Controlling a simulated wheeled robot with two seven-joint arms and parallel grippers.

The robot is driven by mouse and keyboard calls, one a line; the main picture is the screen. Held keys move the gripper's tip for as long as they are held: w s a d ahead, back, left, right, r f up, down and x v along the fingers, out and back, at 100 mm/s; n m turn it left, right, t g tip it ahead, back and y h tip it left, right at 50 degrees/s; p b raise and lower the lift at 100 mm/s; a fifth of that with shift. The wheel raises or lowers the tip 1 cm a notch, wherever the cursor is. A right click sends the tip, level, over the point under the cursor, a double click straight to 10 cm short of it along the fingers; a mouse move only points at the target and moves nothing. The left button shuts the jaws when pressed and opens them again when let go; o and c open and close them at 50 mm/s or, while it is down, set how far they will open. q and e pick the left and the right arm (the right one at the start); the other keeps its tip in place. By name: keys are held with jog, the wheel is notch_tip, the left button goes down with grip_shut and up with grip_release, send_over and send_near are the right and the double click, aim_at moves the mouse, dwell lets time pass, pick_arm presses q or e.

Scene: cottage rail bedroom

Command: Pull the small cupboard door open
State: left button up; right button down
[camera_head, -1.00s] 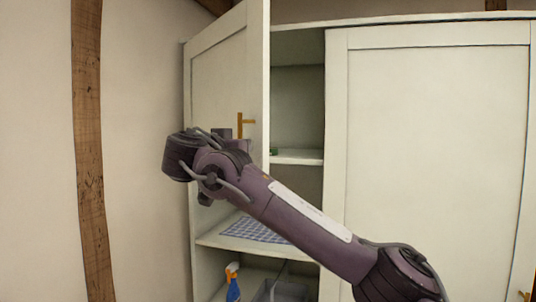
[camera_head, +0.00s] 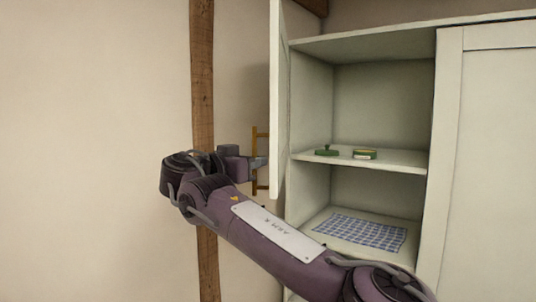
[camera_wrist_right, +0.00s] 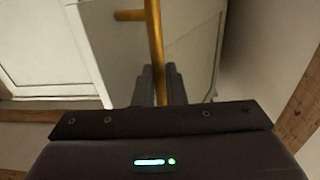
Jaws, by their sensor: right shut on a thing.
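The small cupboard door (camera_head: 277,100) stands swung wide open at the cupboard's left side, seen nearly edge-on in the head view. Its brass bar handle (camera_head: 255,145) shows to the left of the door edge. My right gripper (camera_head: 258,162) is at the handle. In the right wrist view the fingers (camera_wrist_right: 160,88) are shut around the brass handle (camera_wrist_right: 155,45), which runs up between them. My left gripper is in neither view.
The open cupboard has an upper shelf (camera_head: 392,159) with two small green items (camera_head: 364,154). A blue checked cloth (camera_head: 362,231) lies on the shelf below. A closed door (camera_head: 500,150) is at the right. A wooden post (camera_head: 202,90) stands against the wall at the left.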

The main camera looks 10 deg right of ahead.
jog(key=shift+w+a+r, duration=0.1)
jog(key=shift+a+r, duration=0.05)
jog(key=shift+a, duration=0.15)
jog(key=c, duration=1.6)
grip_release()
jog(key=shift+w, duration=0.1)
jog(key=shift+c, duration=0.2)
jog(key=b+v, duration=0.4)
jog(key=v, duration=0.3)
jog(key=shift+s+a, duration=0.2)
jog(key=shift+a, duration=0.05)
